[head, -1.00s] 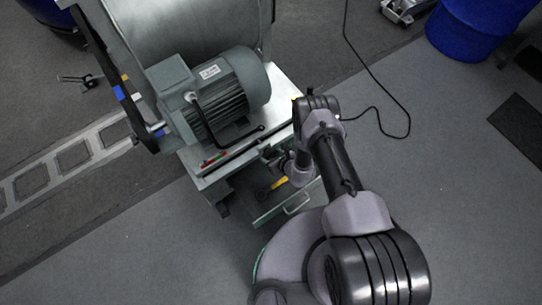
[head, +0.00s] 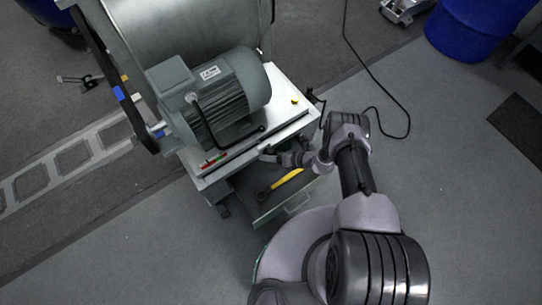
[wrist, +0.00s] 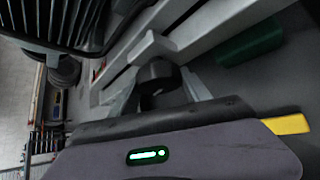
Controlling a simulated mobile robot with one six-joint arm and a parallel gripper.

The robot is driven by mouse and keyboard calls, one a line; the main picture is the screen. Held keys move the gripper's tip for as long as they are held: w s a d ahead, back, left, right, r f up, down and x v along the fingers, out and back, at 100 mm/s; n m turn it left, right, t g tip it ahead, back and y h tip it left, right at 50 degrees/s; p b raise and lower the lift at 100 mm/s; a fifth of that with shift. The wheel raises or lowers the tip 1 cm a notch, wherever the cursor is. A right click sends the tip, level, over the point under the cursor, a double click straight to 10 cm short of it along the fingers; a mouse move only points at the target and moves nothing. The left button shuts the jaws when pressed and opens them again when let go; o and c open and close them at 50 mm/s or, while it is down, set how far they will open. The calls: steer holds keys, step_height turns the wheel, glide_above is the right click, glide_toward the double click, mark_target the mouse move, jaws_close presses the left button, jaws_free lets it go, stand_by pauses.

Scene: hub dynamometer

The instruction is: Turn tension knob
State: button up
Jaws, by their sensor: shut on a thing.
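The tension knob (wrist: 156,74) is a dark round knob in the middle of the wrist view, in front of the pale metal frame. My gripper (wrist: 163,88) is shut on it, with a grey finger on either side. In the head view my gripper (head: 267,152) is at the front edge of the motor bench, just above the open drawer. The knob cannot be made out there.
The grey motor (head: 222,98) with a black bent bar stands on the bench (head: 290,88). Below my gripper is an open drawer (head: 262,212) holding a yellow-handled tool (head: 287,180). A black cable (head: 372,70) lies on the floor at right. A blue drum (head: 470,28) stands at upper right.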

steer(key=shift+m+g+y, duration=0.3)
steer(key=shift+m+y, duration=0.2)
steer(key=shift+y, duration=0.2)
steer(key=o, duration=1.4)
steer(key=p+v, duration=0.4)
steer(key=v, duration=1.3)
steer(key=shift+d+p, duration=0.25)
steer(key=shift+p, duration=0.15)
